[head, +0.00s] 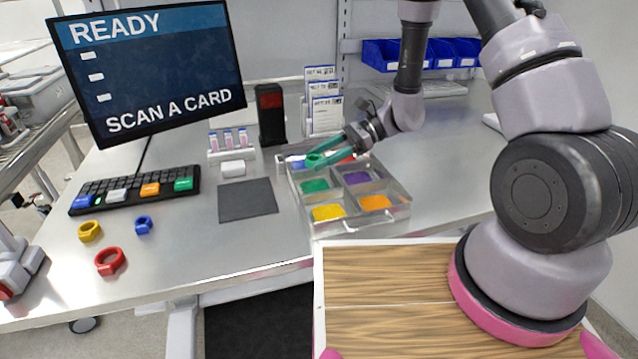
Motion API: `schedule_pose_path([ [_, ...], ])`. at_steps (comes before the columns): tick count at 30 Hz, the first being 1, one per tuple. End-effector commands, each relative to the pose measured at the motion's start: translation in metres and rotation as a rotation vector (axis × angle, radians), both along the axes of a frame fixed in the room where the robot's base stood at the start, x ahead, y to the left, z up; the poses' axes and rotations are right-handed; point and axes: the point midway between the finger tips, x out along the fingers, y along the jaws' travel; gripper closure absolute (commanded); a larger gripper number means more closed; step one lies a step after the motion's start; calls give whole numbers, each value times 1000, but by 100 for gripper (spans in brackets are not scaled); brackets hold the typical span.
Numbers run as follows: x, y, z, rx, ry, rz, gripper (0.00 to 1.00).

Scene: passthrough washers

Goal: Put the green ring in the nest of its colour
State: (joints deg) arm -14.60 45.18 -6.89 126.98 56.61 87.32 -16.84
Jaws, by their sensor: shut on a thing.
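My gripper (320,166) has teal fingers and is over the back left of the nest tray (325,232). It is shut on the green ring (313,159), a small green shape between the fingers, partly hidden by them. The ring appears over the blue nest (298,164), behind the green nest (314,187). I cannot tell its exact height. The green nest is in the left column, middle row, and looks empty. The tray also has red (347,159), purple (356,178), yellow (328,212) and orange (375,202) nests.
Yellow (89,231), blue (144,225) and red (110,261) rings lie at the table's front left. A dark mat (247,200) lies left of the tray. A keyboard (135,190), monitor (150,70), vial rack (229,144) and black reader (271,115) stand behind.

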Motion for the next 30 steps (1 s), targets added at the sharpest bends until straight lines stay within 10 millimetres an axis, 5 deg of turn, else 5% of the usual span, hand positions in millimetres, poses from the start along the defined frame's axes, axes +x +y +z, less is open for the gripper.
schedule_pose_path([
  [15,0,0,-67,-1,0,-2,91],
  [27,1,0,-72,-1,-2,-4,91],
  [28,1,0,-72,-1,-2,-4,31],
  [30,1,0,-71,-1,-2,-4,26],
])
